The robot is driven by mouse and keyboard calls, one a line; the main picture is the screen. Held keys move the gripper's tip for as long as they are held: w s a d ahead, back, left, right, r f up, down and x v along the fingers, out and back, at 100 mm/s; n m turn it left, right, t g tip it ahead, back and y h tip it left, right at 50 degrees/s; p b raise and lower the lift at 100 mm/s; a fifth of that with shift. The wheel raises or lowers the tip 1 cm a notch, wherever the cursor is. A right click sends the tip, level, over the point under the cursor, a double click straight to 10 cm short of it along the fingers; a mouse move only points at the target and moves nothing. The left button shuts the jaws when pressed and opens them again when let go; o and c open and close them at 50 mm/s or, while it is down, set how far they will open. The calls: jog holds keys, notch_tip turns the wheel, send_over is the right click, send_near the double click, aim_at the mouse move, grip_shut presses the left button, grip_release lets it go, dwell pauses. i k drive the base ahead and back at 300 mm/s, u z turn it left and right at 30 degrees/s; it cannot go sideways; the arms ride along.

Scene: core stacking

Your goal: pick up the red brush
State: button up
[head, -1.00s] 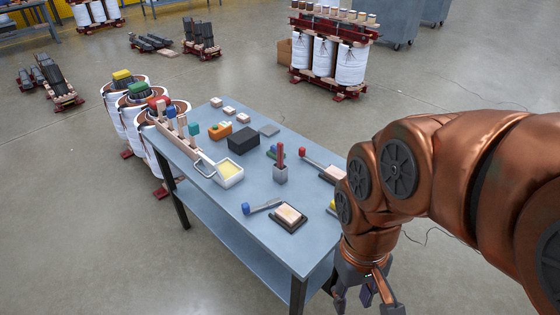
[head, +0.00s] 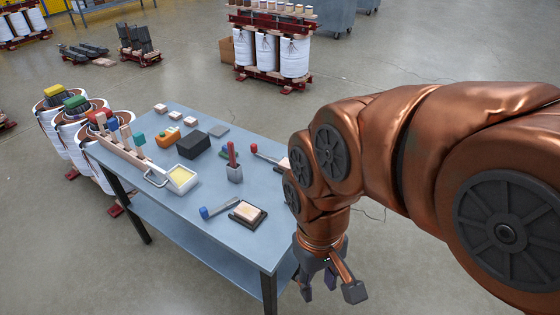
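A red upright tool (head: 232,153) stands in a small grey holder (head: 234,174) on the blue-grey table. A second tool with a red end (head: 254,148) lies behind it to the right, partly hidden by my arm. I cannot tell by shape which of these is the red brush. My gripper (head: 330,291) hangs in front of the table's right side, pointing down. Its fingers are spread, with nothing between them, and it is apart from all red items.
The table (head: 215,240) also bears a blue-ended tool (head: 218,209), a dark tray with a light block (head: 247,212), a white tray with yellow inside (head: 181,180), a black box (head: 194,145) and an orange item (head: 167,137). White coils (head: 60,165) stand left of it.

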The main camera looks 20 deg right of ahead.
aim_at(230, 146)
jog(key=u, duration=0.05)
jog(key=k, duration=0.6)
jog(key=u, duration=0.75)
jog(key=i, duration=0.6)
jog(key=u, duration=0.8)
jog(key=i, duration=0.7)
jog(key=z, duration=0.75)
jog(key=i, duration=0.65)
jog(key=z, duration=0.65)
